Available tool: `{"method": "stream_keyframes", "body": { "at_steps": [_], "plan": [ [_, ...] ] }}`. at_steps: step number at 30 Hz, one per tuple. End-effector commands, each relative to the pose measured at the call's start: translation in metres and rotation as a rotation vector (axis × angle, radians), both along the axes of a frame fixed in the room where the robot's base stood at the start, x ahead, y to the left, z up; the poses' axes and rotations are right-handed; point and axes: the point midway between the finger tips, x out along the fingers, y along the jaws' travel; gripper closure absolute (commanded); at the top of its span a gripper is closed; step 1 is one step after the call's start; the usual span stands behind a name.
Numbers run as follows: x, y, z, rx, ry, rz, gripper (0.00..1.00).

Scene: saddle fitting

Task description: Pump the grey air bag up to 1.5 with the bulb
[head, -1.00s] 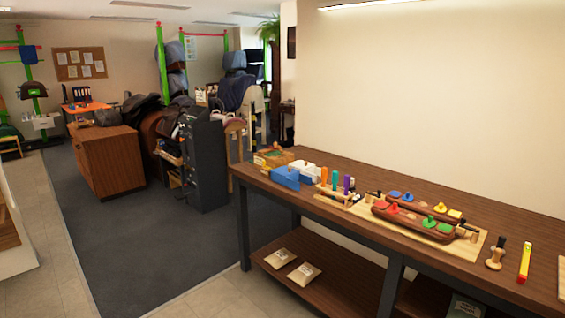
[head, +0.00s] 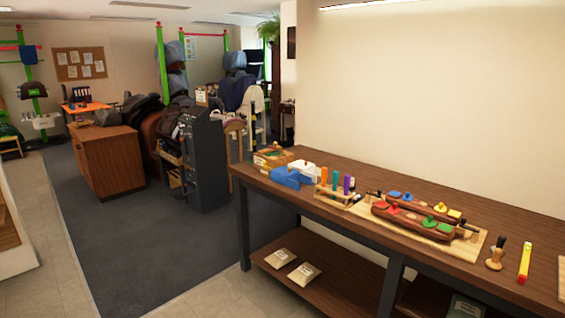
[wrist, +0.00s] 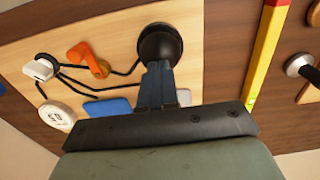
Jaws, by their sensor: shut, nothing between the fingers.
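My gripper (wrist: 156,68) is shut and empty in the wrist view. Its fingertips point at a round black bulb (wrist: 160,38) and overlap its lower edge; I cannot tell whether they touch it. Black hoses run from the bulb to an orange lever-like piece (wrist: 88,60) and a white fitting (wrist: 38,69). A round white gauge (wrist: 57,116) lies at the left; its reading is too small to tell. My gripper is outside the head view.
In the head view, the bench (head: 340,220) holds a fitting board (head: 365,214), a stamp-like tool (head: 496,255) and a yellow bar (head: 525,262).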

Motion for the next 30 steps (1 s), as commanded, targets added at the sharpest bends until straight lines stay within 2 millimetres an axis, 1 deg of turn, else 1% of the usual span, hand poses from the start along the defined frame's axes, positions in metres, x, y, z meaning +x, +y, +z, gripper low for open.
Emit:
{"method": "stream_keyframes", "body": {
  "at_steps": [8, 30],
  "plan": [
    [0.0, 0.0, -0.002, 0.0, 0.0, 0.0, 1.0],
    [0.0, 0.0, -0.025, 0.001, 0.001, 0.0, 1.0]
  ]
}}
